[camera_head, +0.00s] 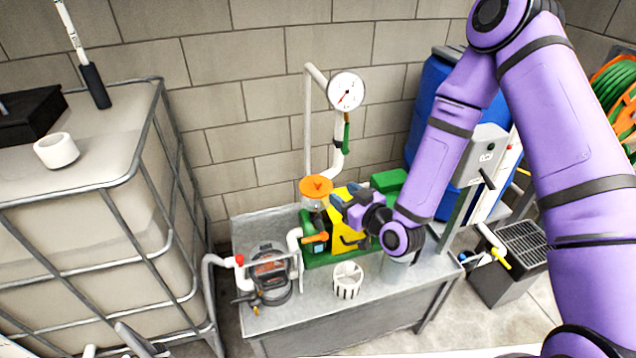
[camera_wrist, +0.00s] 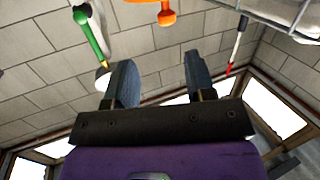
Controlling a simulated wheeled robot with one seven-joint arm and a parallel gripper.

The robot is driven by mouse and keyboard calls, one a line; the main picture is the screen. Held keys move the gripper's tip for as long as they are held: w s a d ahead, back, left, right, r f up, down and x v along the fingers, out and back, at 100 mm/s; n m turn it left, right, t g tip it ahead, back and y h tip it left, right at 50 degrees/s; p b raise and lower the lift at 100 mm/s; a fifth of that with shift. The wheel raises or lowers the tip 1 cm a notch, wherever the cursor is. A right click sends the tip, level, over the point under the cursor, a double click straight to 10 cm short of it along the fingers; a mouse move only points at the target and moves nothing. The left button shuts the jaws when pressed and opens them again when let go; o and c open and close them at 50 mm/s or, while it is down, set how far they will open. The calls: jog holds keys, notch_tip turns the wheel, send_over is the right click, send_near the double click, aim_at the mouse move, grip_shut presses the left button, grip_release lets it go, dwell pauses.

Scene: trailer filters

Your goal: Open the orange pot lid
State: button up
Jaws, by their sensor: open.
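The orange pot lid (camera_head: 316,186) sits on top of a clear pot (camera_head: 313,204) on the green and yellow pump unit on the metal table. My gripper (camera_head: 341,201) is just right of the lid and slightly lower in the head view, apart from it as far as I can tell. In the wrist view, my gripper (camera_wrist: 160,72) shows two dark fingers spread apart with nothing between them. An orange part (camera_wrist: 166,16) shows at the top edge of the wrist view, beyond the fingers; I cannot tell if it is the lid.
A pressure gauge (camera_head: 346,91) on a white pipe with a green handle (camera_head: 346,133) stands behind the pump. A white basket (camera_head: 347,281) and a small pump (camera_head: 270,272) are on the table (camera_head: 318,311). A blue barrel (camera_head: 430,95) stands right; a caged tank (camera_head: 100,152) stands left.

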aim_at(320, 185)
jog(key=shift+m+t, duration=0.6)
jog(key=shift+t, duration=0.1)
jog(key=w+a, duration=0.2)
jog(key=w+a+f, duration=0.1)
jog(key=w+a, duration=0.1)
jog(key=w, duration=0.1)
jog(key=w+a+f, duration=0.1)
jog(key=w+a, duration=0.1)
jog(key=shift+w+a, duration=0.15)
jog(key=shift+a, duration=0.15)
jog(key=shift+c, duration=0.5)
grip_shut()
